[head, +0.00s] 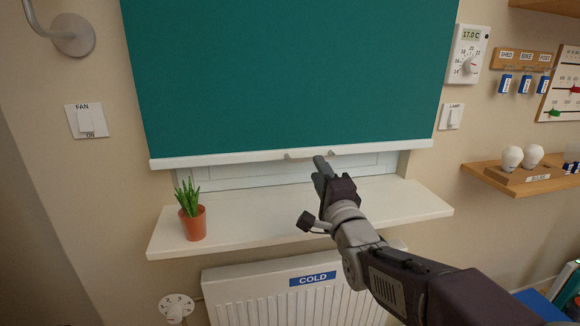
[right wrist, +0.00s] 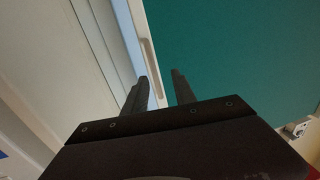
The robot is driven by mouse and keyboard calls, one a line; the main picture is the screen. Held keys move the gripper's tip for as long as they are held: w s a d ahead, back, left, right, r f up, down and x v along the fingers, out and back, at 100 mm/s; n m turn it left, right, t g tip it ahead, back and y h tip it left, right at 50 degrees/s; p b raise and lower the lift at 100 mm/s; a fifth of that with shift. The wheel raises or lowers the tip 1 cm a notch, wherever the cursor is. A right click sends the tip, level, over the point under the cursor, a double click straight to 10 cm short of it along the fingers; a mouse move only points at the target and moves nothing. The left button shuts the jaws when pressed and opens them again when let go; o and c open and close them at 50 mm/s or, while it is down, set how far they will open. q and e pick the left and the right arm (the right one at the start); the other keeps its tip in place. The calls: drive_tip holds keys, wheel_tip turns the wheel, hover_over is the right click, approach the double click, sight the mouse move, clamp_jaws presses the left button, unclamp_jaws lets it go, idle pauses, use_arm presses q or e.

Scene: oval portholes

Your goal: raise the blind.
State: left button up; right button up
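The blind (head: 290,80) is a teal sheet covering most of the window, with a white bottom bar (head: 220,159) hanging a little above the sill. A small white handle (head: 300,154) sits at the middle of the bar. My right gripper (head: 321,168) is just below the handle's right part. In the right wrist view, its two dark fingers (right wrist: 160,78) are apart with nothing seen held between them. The bar and handle (right wrist: 148,62) lie just beyond the fingertips there; I cannot tell whether they touch. My left gripper is not in view.
A white sill (head: 270,218) carries a potted plant (head: 192,218) at its left. A radiator (head: 250,295) labelled COLD is below. A fan switch (head: 86,121) is left, a thermostat (head: 467,52) and lamp switch (head: 451,116) right. A bulb shelf (head: 530,178) stands further right.

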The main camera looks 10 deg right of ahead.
sight(310, 155)
drive_tip(key=w, duration=0.8)
drive_tip(key=shift+d+b, duration=0.15)
drive_tip(key=shift+b, duration=0.15)
drive_tip(key=shift+s, duration=0.1)
clamp_jaws()
idle(1.3)
